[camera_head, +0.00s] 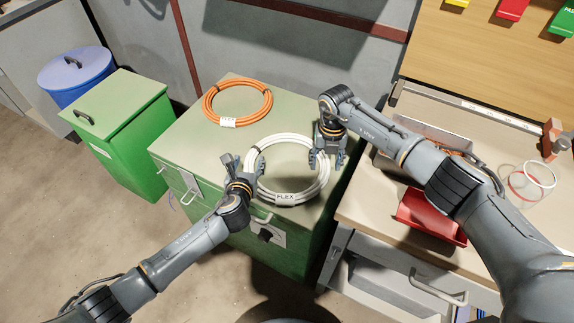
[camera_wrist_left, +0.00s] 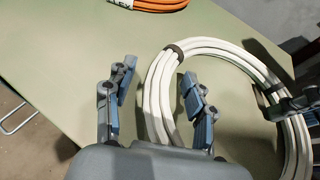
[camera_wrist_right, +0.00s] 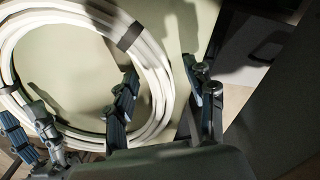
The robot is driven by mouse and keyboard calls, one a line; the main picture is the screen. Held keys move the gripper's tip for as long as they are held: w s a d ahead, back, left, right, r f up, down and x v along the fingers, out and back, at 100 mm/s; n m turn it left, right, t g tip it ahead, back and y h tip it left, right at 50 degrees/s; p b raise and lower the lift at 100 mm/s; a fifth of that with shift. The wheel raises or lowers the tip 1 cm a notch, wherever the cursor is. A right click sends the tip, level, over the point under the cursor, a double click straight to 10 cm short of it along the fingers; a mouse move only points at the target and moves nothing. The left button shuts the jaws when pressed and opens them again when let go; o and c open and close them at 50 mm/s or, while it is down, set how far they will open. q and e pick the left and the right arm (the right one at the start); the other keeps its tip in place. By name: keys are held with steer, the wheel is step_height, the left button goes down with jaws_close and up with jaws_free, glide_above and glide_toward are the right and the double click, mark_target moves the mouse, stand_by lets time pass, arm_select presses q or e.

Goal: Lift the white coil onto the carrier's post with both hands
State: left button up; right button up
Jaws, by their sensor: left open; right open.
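The white coil (camera_head: 319,186) with a FLEX label lies flat on the green cabinet (camera_head: 185,140). My left gripper (camera_head: 243,165) is open at the coil's left side; in the left wrist view the coil's strands (camera_wrist_left: 152,105) pass between its fingers (camera_wrist_left: 157,85). My right gripper (camera_head: 327,160) is open at the coil's right side; in the right wrist view the strands (camera_wrist_right: 158,90) run between its fingers (camera_wrist_right: 160,78). Neither gripper is closed on the coil. I see no carrier or post in these views.
An orange coil (camera_head: 264,109) lies behind on the same cabinet top. A green bin (camera_head: 130,135) and a blue bin (camera_head: 80,75) stand to the left. A workbench (camera_head: 365,205) with a red tray (camera_head: 425,222) and loose rings is at right. Floor at front left is clear.

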arm_select(q)
jaws_close()
arm_select(e)
jaws_close()
arm_select(q)
steer(key=shift+r, duration=0.1)
arm_select(e)
steer(key=shift+r, duration=0.15)
